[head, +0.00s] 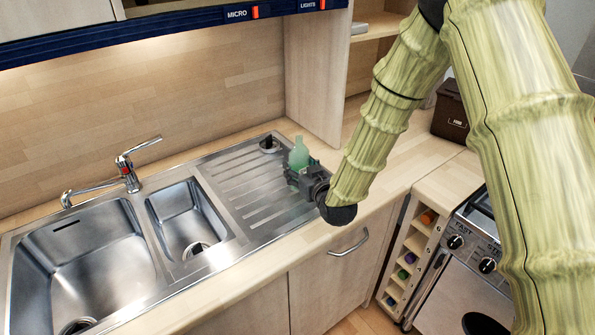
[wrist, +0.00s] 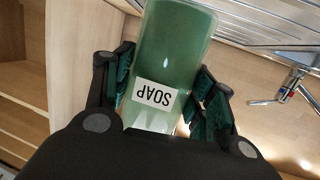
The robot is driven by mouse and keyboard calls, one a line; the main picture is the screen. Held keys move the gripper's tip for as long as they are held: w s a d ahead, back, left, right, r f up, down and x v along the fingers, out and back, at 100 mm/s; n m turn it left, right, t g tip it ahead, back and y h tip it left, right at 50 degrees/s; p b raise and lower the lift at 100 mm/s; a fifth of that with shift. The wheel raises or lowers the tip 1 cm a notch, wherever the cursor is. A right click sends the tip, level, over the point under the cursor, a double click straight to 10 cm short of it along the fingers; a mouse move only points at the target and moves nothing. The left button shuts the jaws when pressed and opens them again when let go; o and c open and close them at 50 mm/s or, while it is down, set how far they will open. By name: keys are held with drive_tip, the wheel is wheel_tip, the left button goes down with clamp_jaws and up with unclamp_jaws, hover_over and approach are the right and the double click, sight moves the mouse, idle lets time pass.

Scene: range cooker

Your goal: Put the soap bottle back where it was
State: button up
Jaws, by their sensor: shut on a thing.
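The soap bottle is translucent green; in the head view (head: 298,154) it stands at the right end of the ribbed metal drainboard, its top showing above my gripper. In the wrist view the soap bottle (wrist: 176,45) fills the space between the fingers, with a white label reading SOAP. My gripper (wrist: 165,98) is shut on the bottle, one finger on each side. In the head view my gripper (head: 298,172) is low over the drainboard's right edge. My gripper hides the bottle's lower part there, so I cannot tell whether it touches the drainboard.
Two steel basins (head: 85,260) and a tap (head: 128,170) lie to the left. A wooden side panel (head: 318,75) rises behind the bottle. A brown bin (head: 451,112) stands on the right counter.

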drive_tip(key=shift+x, duration=0.85)
drive_tip(key=shift+w+a+f+p, duration=0.1)
drive_tip(key=shift+w+f+p, duration=0.05)
drive_tip(key=shift+f+p, duration=0.8)
drive_tip(key=shift+f, duration=0.7)
drive_tip(key=shift+f, duration=0.2)
drive_tip(key=o, duration=1.1)
drive_tip(key=shift+o, duration=0.2)
drive_tip(key=shift+r, duration=0.25)
drive_tip(key=b+v, duration=0.3)
drive_tip(key=v, duration=0.9)
drive_tip(key=shift+f, duration=0.1)
